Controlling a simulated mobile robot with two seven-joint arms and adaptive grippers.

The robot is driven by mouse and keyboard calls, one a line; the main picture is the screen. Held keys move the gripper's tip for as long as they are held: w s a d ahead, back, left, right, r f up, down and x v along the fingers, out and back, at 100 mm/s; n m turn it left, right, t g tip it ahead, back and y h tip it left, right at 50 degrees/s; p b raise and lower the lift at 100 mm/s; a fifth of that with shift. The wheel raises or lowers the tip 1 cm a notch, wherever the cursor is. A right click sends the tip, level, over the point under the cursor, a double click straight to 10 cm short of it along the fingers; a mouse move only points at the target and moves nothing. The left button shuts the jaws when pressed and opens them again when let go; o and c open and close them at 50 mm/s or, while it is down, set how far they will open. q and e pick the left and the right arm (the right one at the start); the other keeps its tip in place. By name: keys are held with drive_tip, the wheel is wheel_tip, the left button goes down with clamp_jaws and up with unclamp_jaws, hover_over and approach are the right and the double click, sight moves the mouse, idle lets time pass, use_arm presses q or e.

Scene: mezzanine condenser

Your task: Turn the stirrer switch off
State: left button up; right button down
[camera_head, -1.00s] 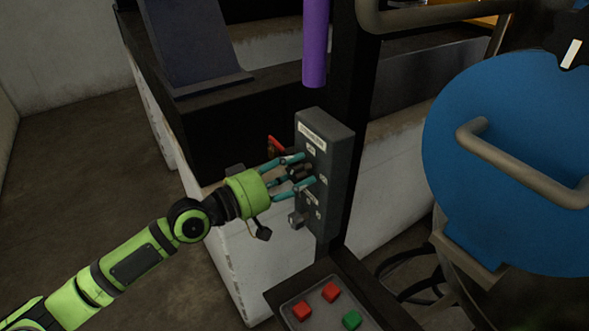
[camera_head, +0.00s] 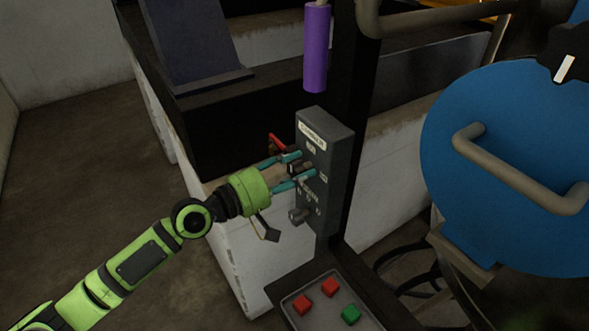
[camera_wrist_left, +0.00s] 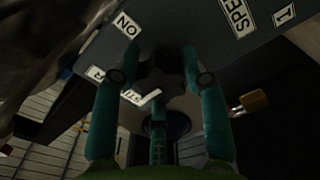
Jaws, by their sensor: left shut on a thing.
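The grey stirrer control box (camera_head: 340,170) is fixed to a dark upright post. It has a white label at the top and small labels around its knobs. My left gripper (camera_head: 303,166) reaches it from the left, its teal fingers shut around the upper knob, the stirrer switch. In the left wrist view the dark switch (camera_wrist_left: 162,68) sits between the fingers, with an ON label (camera_wrist_left: 126,24) beside it. The fingers hide most of the switch, so I cannot tell its position. A second knob (camera_head: 298,215) sits lower on the box, below the gripper. My right gripper is out of view.
A purple cylinder (camera_head: 316,48) hangs above the box. A large blue round lid (camera_head: 500,120) with a grey handle (camera_head: 520,175) stands to the right. Open floor (camera_head: 80,160) lies to the left.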

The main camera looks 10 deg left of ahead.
use_arm(q)
drive_tip(key=shift+s+d+f, duration=0.25)
drive_tip(key=shift+f, duration=0.15)
drive_tip(key=o, duration=1.1)
drive_tip(key=shift+o, duration=0.2)
drive_tip(key=shift+d+r, duration=0.1)
drive_tip(key=shift+r, duration=0.05)
drive_tip(key=shift+r, duration=0.1)
drive_tip(key=shift+s+a, duration=0.15)
drive_tip(key=shift+a, duration=0.25)
drive_tip(key=v, duration=1.1)
drive_tip(key=shift+s, duration=0.2)
